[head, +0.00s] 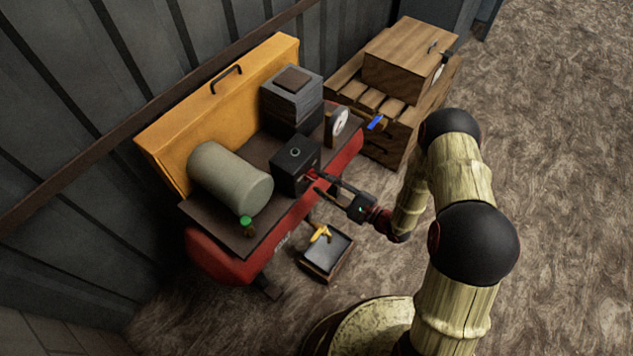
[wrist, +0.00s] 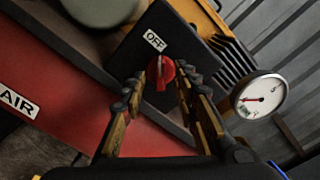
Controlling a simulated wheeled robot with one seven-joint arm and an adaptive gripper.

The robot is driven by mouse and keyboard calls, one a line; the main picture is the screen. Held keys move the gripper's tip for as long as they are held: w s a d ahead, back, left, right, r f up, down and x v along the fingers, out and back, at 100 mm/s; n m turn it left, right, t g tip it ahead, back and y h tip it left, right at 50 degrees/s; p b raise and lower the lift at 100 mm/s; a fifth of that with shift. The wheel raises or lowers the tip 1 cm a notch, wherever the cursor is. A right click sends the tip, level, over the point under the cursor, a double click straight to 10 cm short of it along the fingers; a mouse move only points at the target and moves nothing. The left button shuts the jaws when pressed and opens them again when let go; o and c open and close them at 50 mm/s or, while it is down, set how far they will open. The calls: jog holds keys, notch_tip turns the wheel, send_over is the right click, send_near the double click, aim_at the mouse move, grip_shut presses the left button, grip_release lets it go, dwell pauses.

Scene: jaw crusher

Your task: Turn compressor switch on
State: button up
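The compressor has a red tank (head: 222,256) with a dark top plate. A black switch box (head: 297,166) sits on that plate. In the wrist view the box (wrist: 190,45) carries a white label reading OFF (wrist: 154,41) and a red rotary knob (wrist: 160,73). My gripper (head: 313,182) is at the front face of the box. In the wrist view my gripper (wrist: 165,88) has its two fingers apart, one on each side of the red knob. I cannot tell whether the fingers touch the knob.
A pressure gauge (wrist: 259,96) stands to the right of the box. A grey-green cylinder (head: 230,179) and a green-capped part (head: 246,224) are on the plate. A tray (head: 327,252) with a yellow valve lies below. Wooden crates (head: 405,60) stand behind right.

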aim_at(316, 180)
jog(key=shift+x, duration=1.55)
jog(key=shift+c, duration=0.6)
grip_shut()
